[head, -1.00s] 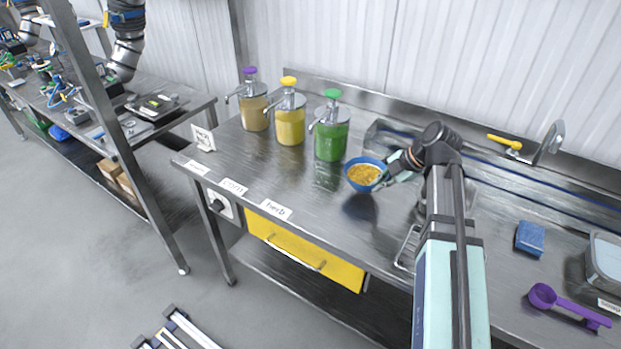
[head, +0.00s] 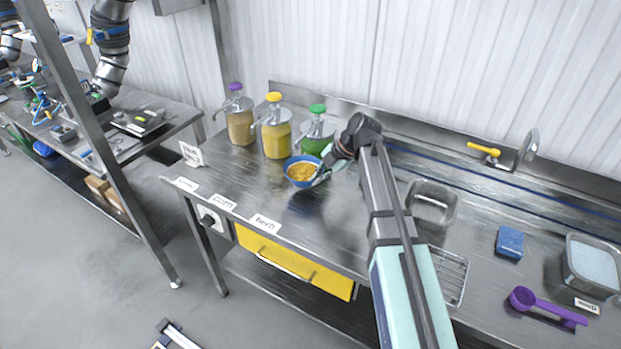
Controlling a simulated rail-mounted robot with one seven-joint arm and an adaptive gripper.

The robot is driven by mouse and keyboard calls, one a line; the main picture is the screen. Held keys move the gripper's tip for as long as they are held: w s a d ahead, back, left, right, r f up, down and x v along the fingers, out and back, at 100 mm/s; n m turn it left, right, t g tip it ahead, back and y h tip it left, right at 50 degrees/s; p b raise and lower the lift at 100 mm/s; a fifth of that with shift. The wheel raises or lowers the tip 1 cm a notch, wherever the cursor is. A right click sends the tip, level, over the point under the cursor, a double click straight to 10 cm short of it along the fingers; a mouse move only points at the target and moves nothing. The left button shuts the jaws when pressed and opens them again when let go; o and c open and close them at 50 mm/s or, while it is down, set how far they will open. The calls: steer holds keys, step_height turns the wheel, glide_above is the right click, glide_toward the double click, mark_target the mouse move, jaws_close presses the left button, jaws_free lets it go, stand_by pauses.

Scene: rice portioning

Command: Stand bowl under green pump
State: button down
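The blue bowl (head: 300,183) holds yellow-orange rice. My gripper (head: 322,178) is at the bowl's right side and appears closed on its rim. The bowl looks held slightly above the steel counter, in front of the pump jars. The green pump (head: 318,112) tops a jar of green contents (head: 315,146), whose lower part is hidden behind the bowl and my gripper. The bowl is in front and a little left of this jar; the exact gap to the spout cannot be told.
A yellow pump jar (head: 276,138) and a purple pump jar (head: 239,125) stand left of the green one. Label cards, one reading herb (head: 265,222), line the front edge. A steel pan (head: 433,204), blue sponge (head: 509,242) and purple scoop (head: 545,305) are to the right.

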mark_target(307, 187)
steer(key=shift+w+a+p, duration=0.15)
steer(key=shift+w+a, duration=0.2)
steer(key=shift+a, duration=0.2)
steer(key=shift+w+a+p, duration=0.15)
steer(key=shift+w+a, duration=0.15)
steer(key=shift+a, duration=0.25)
steer(key=shift+f+p, duration=0.85)
steer(key=shift+f, duration=0.95)
steer(key=c, duration=1.3)
jaws_free()
steer(key=shift+r, duration=0.1)
steer(key=b+v, duration=0.3)
steer(key=v, duration=0.9)
